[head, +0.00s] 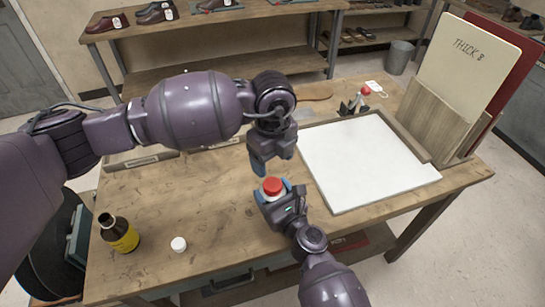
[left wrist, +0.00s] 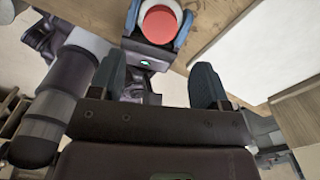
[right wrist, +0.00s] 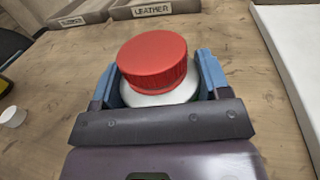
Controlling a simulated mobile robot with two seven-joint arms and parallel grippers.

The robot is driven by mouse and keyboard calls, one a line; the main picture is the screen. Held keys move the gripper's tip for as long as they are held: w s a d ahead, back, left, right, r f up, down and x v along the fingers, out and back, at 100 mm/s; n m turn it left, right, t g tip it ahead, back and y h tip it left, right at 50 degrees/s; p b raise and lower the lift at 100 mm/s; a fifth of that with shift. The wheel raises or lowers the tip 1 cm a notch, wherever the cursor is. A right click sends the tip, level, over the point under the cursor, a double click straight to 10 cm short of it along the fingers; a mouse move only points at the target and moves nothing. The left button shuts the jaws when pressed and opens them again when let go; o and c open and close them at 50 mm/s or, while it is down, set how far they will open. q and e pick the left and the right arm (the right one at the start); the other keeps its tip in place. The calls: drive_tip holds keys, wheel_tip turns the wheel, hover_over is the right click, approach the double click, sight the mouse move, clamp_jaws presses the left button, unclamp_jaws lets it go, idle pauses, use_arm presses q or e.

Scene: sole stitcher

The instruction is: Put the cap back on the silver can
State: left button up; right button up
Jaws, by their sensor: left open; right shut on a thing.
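My right gripper (head: 272,193) is shut on a can with a red cap (head: 272,184). In the right wrist view the red cap (right wrist: 153,62) sits over a pale shoulder (right wrist: 160,96), between the blue fingers. The rest of the body is hidden, so I cannot tell whether it is silver. My left gripper (head: 270,166) is open and empty, just above and behind the red cap. In the left wrist view the red cap (left wrist: 159,24) lies beyond the open fingers, apart from them.
A brown bottle with a yellow label (head: 121,236) stands uncapped at the left front. A small white cap (head: 179,244) lies to its right. A white board (head: 365,158) covers the table's right part. A small red-topped item (head: 366,91) stands behind it. Bare wood (head: 215,195) lies between.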

sight(273, 184)
idle(0.3)
use_arm(q)
drive_tip(key=shift+f, duration=4.05)
drive_tip(key=c, duration=0.9)
drive_tip(key=m, duration=0.4)
drive_tip(key=shift+m, duration=0.4)
drive_tip(key=shift+c, duration=0.2)
drive_tip(key=m, duration=0.5)
drive_tip(key=o, duration=1)
